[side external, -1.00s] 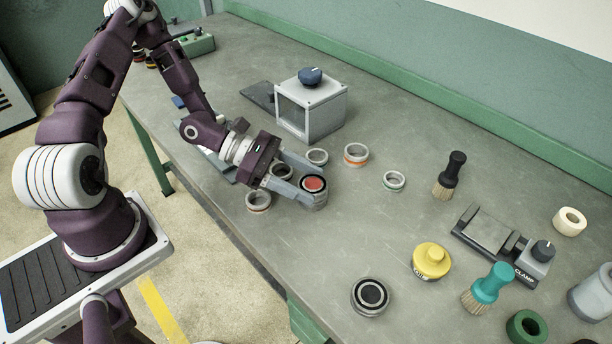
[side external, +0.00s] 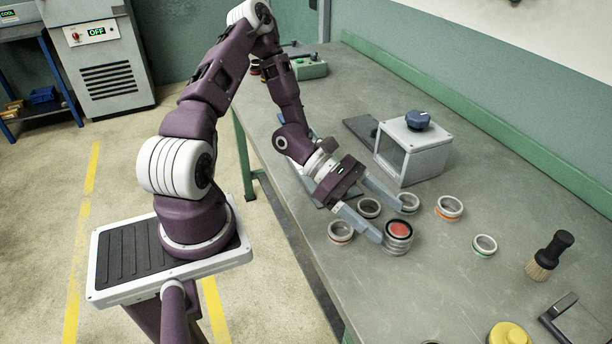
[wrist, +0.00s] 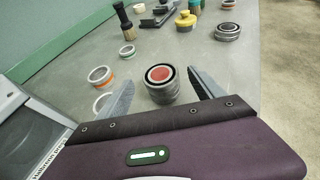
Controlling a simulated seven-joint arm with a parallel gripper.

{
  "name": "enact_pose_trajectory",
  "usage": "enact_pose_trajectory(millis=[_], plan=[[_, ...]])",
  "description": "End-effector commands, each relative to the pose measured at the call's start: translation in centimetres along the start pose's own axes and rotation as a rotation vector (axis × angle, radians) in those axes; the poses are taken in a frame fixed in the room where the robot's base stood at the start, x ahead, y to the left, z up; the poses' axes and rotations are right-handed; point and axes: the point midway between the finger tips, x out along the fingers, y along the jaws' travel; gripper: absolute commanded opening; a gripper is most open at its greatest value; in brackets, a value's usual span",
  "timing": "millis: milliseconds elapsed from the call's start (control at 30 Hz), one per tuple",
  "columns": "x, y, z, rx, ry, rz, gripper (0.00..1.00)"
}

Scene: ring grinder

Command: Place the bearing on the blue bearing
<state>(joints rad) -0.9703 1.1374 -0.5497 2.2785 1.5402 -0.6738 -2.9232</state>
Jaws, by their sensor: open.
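A short upright stack of grey rings (side external: 398,243) stands on the table, topped by a dark-rimmed piece with a red centre (side external: 399,230). The stack also shows in the wrist view (wrist: 162,94). My gripper (side external: 391,223) is open and low over the table, its fingers pointing at the stack. In the wrist view its fingers (wrist: 161,80) lie to either side of the stack, with visible gaps. Loose rings lie nearby: one with an orange band (side external: 449,210), one with a green band (side external: 484,246) and several greyer ones (side external: 341,232). I cannot make out a blue band on any ring.
A grey box with a blue knob (side external: 412,150) stands behind the rings. A black brush (side external: 549,257) and a yellow knobbed piece (side external: 508,334) are to the right. In the wrist view a dark-topped ring piece (wrist: 228,32) sits far off. Table between is clear.

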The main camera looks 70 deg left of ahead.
Motion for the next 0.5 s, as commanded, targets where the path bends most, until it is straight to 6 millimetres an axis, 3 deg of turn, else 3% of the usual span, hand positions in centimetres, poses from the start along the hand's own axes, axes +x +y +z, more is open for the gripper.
enact_pose_trajectory(millis=[67,333,500], plan=[[-2.5,0.1,-0.1,0.003,0.004,0.007,0.77],[-4.5,-0.1,-1.2,0.001,0.007,-0.005,0.77],[-8.0,0.0,-2.5,0.001,0.005,-0.001,0.77]])
